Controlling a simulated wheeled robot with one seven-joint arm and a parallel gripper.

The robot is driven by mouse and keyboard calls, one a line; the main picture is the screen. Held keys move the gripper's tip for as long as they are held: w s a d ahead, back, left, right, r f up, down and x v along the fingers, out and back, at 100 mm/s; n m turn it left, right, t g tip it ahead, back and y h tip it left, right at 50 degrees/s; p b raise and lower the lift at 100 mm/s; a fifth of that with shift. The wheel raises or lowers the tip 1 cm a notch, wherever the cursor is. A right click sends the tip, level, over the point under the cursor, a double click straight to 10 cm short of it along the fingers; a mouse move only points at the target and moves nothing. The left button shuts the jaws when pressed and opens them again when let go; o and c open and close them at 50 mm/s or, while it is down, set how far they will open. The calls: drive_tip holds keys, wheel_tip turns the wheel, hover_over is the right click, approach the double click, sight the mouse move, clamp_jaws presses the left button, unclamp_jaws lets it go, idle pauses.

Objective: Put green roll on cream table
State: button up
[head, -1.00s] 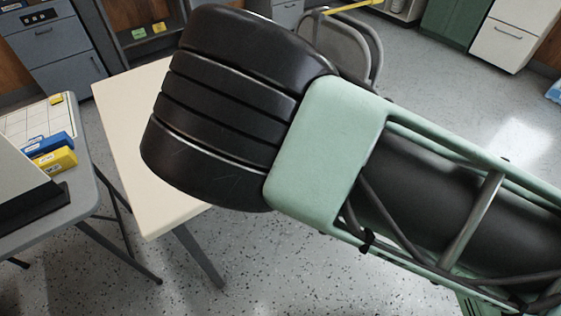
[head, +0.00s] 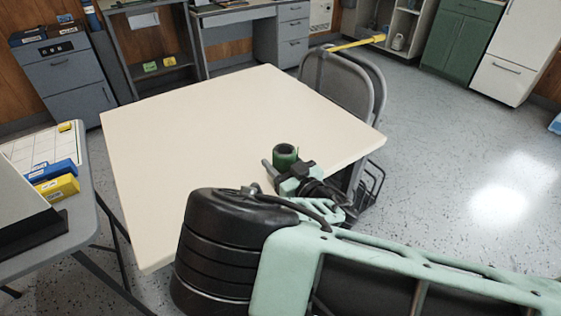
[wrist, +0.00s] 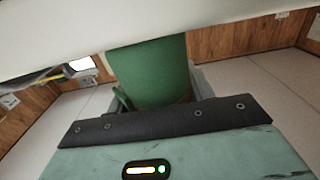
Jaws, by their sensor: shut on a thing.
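The green roll (head: 285,156) shows in the head view as a short upright cylinder with a dark hole in its top. My gripper (head: 281,172) is shut on it, over the near right part of the cream table (head: 200,125). In the wrist view the green roll (wrist: 150,72) stands out beyond the gripper, and its far end meets the pale band of the cream table (wrist: 150,22). I cannot tell whether the roll touches the tabletop. My arm hides the table's near right edge in the head view.
The cream tabletop is otherwise bare. A grey folding chair (head: 343,75) stands against its far right side. A grey table (head: 82,200) with blue and yellow boxes (head: 57,188) is at the left. Open floor (head: 460,190) lies to the right.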

drive_tip(key=o, duration=1)
drive_tip(key=shift+o, duration=0.2)
drive_tip(key=shift+s, duration=0.15)
drive_tip(key=v, duration=1.1)
drive_tip(key=shift+s+d+b, duration=0.2)
drive_tip(key=shift+d+b, duration=0.15)
drive_tip(key=shift+b, duration=0.1)
